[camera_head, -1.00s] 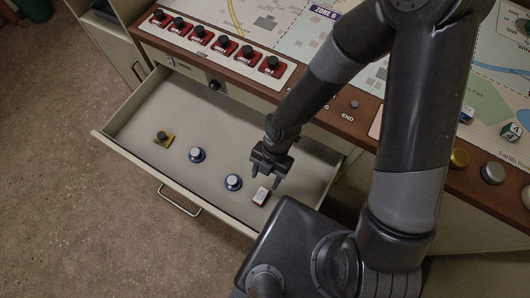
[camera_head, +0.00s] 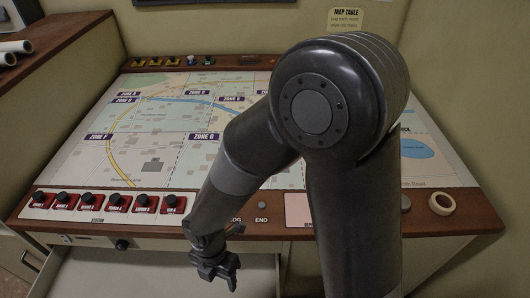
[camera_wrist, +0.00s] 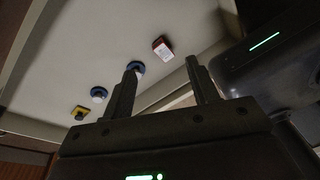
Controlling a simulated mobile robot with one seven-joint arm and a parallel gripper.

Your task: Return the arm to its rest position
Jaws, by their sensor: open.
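My gripper (camera_head: 220,276) hangs on the bent arm above the open drawer (camera_head: 120,275), in front of the console's brown edge. Its two fingers stand apart in the wrist view (camera_wrist: 164,70), with nothing between them. Beyond the fingers, the wrist view shows a red and white block (camera_wrist: 163,48), two blue pieces with pale tops (camera_wrist: 135,69) (camera_wrist: 98,93) and a yellow piece with a dark knob (camera_wrist: 79,112) on the drawer floor. The gripper touches none of them that I can see. My upper arm covers the map's right part in the head view.
The map table (camera_head: 165,150) spreads behind the arm. A row of red-based black knobs (camera_head: 115,203) runs along its front left. A tape roll (camera_head: 442,204) lies at the right edge. Small pieces (camera_head: 190,61) line the back edge. The drawer sticks out from the front.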

